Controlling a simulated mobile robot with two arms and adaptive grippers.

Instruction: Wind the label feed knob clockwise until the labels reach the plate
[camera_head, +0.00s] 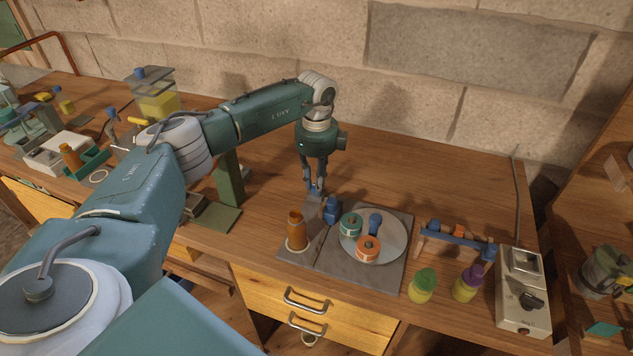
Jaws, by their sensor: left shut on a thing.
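My left gripper (316,190) points straight down over the labelling device, its fingers closed at the top of a small grey block (313,208). It is shut on the label feed knob there, which the fingers mostly hide. A blue part (332,210) stands just right of the block. A brown bottle (296,232) stands upright at the device's left front. To the right, a round pale plate (392,225) carries a teal roll (351,225), an orange roll (368,249) and a blue peg (375,222). I cannot tell where the label strip ends. My right gripper is not in view.
Two small bottles, green-capped (422,286) and purple-capped (467,283), stand at the front right. Behind them is a blue rack (457,240), and right of them a switch box (523,300). A green post (229,180) stands left of my gripper. The bench behind the device is clear.

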